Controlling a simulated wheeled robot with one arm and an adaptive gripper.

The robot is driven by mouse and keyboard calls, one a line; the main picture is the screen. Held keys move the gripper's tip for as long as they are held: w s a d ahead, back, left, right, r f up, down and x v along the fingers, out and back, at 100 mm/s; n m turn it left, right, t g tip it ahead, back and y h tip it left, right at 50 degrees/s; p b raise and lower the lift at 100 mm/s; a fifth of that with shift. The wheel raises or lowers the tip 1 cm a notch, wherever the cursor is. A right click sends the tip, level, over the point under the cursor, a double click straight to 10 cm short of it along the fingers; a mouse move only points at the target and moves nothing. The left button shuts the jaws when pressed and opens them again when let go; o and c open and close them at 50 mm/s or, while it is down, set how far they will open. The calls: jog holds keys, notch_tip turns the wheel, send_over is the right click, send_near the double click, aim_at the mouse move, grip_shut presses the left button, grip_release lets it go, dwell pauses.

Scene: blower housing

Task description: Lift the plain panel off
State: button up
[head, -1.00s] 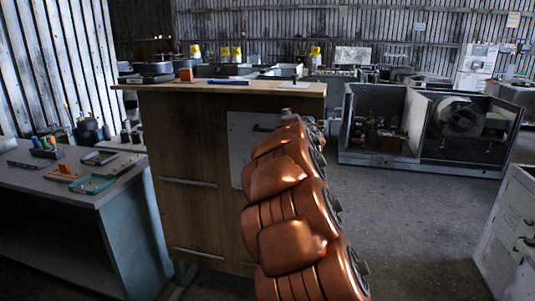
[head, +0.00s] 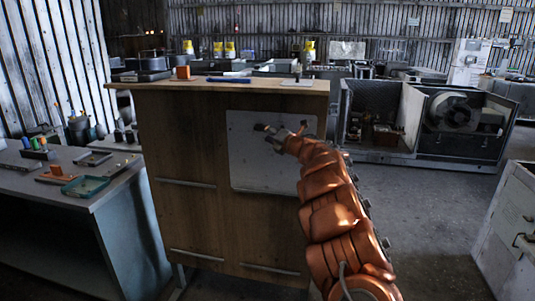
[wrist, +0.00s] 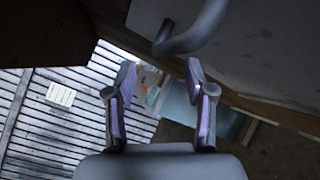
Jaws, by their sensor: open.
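The plain grey panel (head: 250,160) sits upright against the front of the wooden cabinet, with a small handle (head: 263,128) near its top. In the wrist view the panel (wrist: 275,50) fills the upper right, and its curved grey handle (wrist: 195,30) hangs close ahead of my fingertips. My gripper (head: 275,136) is at the panel's upper part, beside the handle. In the wrist view my gripper (wrist: 160,75) has its two fingers apart with nothing between them. The handle looks just beyond the fingertips; I cannot tell whether they touch.
The wooden cabinet (head: 190,215) has bar handles below, and small items lie on its top (head: 215,83). A bench (head: 95,185) with trays and tools stands at left. An open blower housing (head: 430,120) is at back right, a white cabinet (head: 510,230) at right. Floor between is clear.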

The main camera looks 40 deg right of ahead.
jog(key=w+p, duration=0.2)
jog(key=w, duration=0.1)
jog(key=w+p, duration=0.1)
jog(key=w, duration=0.1)
jog(key=shift+d, duration=0.25)
jog(key=shift+w+p, duration=0.35)
jog(key=shift+w, duration=0.1)
grip_shut()
dwell(0.4)
jog(key=shift+r, duration=0.1)
